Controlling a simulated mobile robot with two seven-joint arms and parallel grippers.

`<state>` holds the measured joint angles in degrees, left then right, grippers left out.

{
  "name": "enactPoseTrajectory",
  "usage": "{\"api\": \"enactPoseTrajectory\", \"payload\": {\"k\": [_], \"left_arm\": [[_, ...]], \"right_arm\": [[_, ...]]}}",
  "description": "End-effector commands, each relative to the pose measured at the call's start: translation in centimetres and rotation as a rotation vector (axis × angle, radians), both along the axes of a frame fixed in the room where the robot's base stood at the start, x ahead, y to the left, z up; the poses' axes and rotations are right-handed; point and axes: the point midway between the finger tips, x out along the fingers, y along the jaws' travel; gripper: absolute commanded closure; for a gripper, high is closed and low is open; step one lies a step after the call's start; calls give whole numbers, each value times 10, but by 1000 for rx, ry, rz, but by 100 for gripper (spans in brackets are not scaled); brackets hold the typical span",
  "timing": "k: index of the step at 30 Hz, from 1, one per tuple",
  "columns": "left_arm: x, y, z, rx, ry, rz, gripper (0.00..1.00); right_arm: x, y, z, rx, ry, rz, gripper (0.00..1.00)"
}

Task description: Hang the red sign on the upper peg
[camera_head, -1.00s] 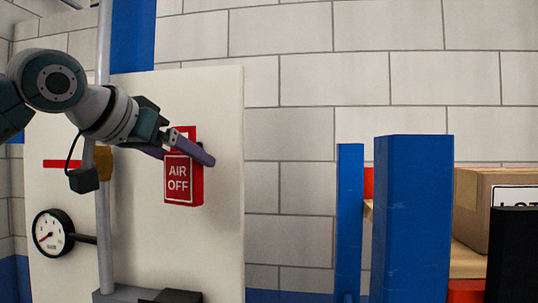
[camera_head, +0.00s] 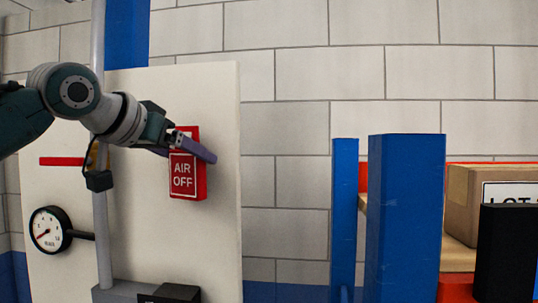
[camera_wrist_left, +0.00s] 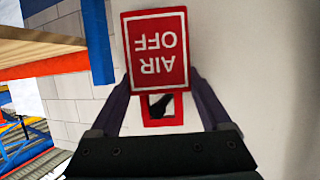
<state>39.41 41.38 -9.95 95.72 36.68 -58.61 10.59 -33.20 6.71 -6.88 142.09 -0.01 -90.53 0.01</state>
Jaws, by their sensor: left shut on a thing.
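The red sign (camera_head: 183,181) reads "AIR OFF" and hangs upright in front of the white panel (camera_head: 215,240). My left gripper (camera_head: 197,147) is shut on its upper part. In the left wrist view the sign (camera_wrist_left: 156,50) appears upside down between the two purple fingers of my left gripper (camera_wrist_left: 160,95). Its red hanger has an opening, and a dark shape, possibly the upper peg (camera_wrist_left: 160,105), shows through it. I cannot tell whether the peg passes through the opening. In the head view the finger and sign cover that spot. My right gripper is not in view.
A gauge (camera_head: 49,229) and a grey vertical pipe (camera_head: 102,240) are on the panel's left, near my left arm. A red strip (camera_head: 62,161) lies beside the pipe. Blue posts (camera_head: 405,220) and a shelf with a cardboard box (camera_head: 470,205) stand at the right.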

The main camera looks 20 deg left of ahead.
Motion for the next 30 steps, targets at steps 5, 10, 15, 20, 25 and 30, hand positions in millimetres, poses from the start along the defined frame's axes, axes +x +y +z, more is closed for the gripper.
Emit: {"api": "enactPoseTrajectory", "payload": {"k": [5,10,15,20,25,30], "left_arm": [[3,4,-19,1,27,11,75],[3,4,-19,1,27,11,75],[3,4,-20,1,27,11,4],[0,4,-18,1,27,11,0],[-20,5,-8,3,27,13,0],[-50,5,8,5,20,8,0]], "right_arm": [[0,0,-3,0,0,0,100],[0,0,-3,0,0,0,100],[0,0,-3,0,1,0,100],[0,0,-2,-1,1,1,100],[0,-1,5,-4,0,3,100],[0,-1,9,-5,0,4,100]]}}
